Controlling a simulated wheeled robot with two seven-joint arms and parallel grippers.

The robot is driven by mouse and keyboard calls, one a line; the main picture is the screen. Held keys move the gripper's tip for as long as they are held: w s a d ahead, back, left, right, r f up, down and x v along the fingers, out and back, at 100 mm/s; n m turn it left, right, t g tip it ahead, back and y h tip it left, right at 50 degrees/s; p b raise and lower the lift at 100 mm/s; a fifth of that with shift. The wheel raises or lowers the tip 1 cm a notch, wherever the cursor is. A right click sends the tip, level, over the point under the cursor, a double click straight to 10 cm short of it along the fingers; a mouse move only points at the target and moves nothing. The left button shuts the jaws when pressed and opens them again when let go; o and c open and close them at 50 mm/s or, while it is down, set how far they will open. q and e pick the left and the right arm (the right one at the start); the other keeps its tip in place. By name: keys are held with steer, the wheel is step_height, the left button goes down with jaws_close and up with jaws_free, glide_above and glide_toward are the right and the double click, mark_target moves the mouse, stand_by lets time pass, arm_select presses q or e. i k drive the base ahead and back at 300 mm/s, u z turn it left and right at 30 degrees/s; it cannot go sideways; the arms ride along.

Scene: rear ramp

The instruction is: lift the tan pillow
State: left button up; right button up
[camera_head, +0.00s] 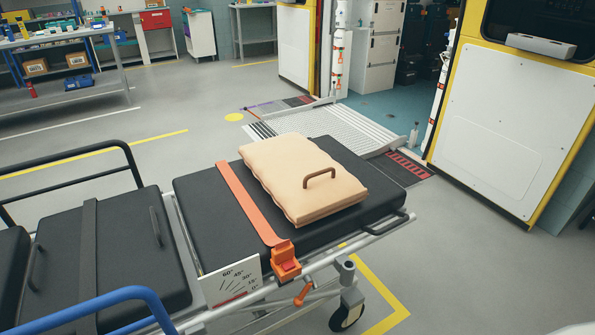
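The tan pillow (285,185) lies flat on the black padded head section of a stretcher (205,200), in the middle of the head view. A brown handle (319,175) stands up from the pillow's right half. An orange strap (246,203) crosses the pad just left of the pillow and ends in an orange buckle (286,262). Neither of my grippers is in the head view, and nothing is touching the pillow from above.
An angle scale plate (232,283) and side rails edge the stretcher, with a blue rail (90,308) at lower left. A ramp (325,133) leads into a vehicle behind. A workbench (60,45) stands at the far left. Grey floor is clear at right.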

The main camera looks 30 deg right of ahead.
mark_target(300, 177)
steer(key=k, duration=0.5)
steer(key=z, duration=1.65)
steer(key=i, duration=1.05)
steer(key=u, duration=2.1)
